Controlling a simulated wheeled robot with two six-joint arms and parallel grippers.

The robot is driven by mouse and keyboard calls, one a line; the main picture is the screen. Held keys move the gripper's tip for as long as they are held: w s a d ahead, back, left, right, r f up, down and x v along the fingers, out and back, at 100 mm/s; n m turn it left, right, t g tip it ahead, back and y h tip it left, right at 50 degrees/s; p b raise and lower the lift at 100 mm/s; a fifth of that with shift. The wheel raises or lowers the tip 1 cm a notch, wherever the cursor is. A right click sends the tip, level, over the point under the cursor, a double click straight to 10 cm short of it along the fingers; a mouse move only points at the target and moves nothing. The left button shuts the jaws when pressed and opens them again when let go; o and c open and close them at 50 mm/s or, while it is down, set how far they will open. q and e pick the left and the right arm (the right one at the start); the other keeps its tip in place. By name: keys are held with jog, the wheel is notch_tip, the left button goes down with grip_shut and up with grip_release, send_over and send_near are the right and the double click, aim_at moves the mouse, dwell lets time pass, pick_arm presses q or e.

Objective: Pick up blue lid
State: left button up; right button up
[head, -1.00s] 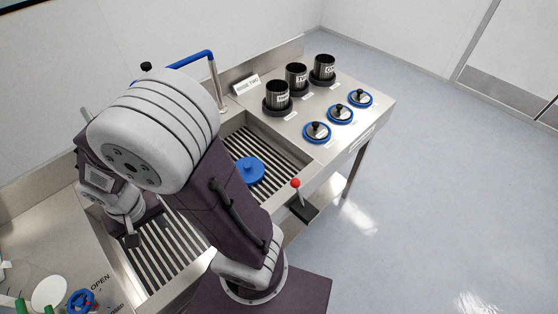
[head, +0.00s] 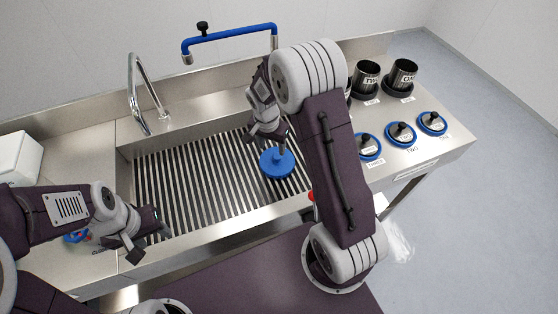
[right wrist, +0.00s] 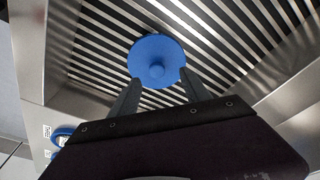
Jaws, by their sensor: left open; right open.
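The blue lid (head: 277,166) lies on the slatted rack in the sink, a round disc with a raised centre knob. It also shows in the right wrist view (right wrist: 157,58), just beyond my right fingertips. My left gripper (head: 148,240) is open and empty over the sink's front-left edge.
The slatted sink (head: 190,180) has steel rims. A steel tap (head: 138,95) and a blue pipe (head: 228,35) stand behind it. To the right are black cups (head: 365,77) and several blue-rimmed lids (head: 400,133) with black knobs. A red-knobbed lever (head: 311,196) is at the front.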

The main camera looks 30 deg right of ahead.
aim_at(277, 156)
pick_arm(q)
jog(key=shift+w+d+r, duration=0.1)
jog(key=shift+d+r, duration=0.05)
jog(key=shift+d, duration=0.4)
jog(key=shift+w+d+r, duration=0.1)
jog(key=shift+d+r, duration=0.05)
jog(key=shift+d, duration=0.35)
pick_arm(e)
jog(key=shift+w+d+f, duration=0.2)
jog(key=shift+d+f, duration=0.95)
jog(key=shift+f, duration=0.05)
jog(key=f, duration=0.3)
jog(key=shift+a+f+p, duration=0.25)
jog(key=shift+f+p, duration=0.15)
jog(key=shift+w+f, duration=0.1)
jog(key=shift+f, duration=0.2)
jog(key=shift+w+d+f, duration=0.1)
jog(key=shift+d+f, duration=0.05)
jog(key=shift+d, duration=0.15)
pick_arm(q)
jog(key=shift+a+r, duration=0.25)
jog(key=shift+a, duration=0.15)
pick_arm(e)
jog(key=shift+a, duration=0.1)
grip_shut()
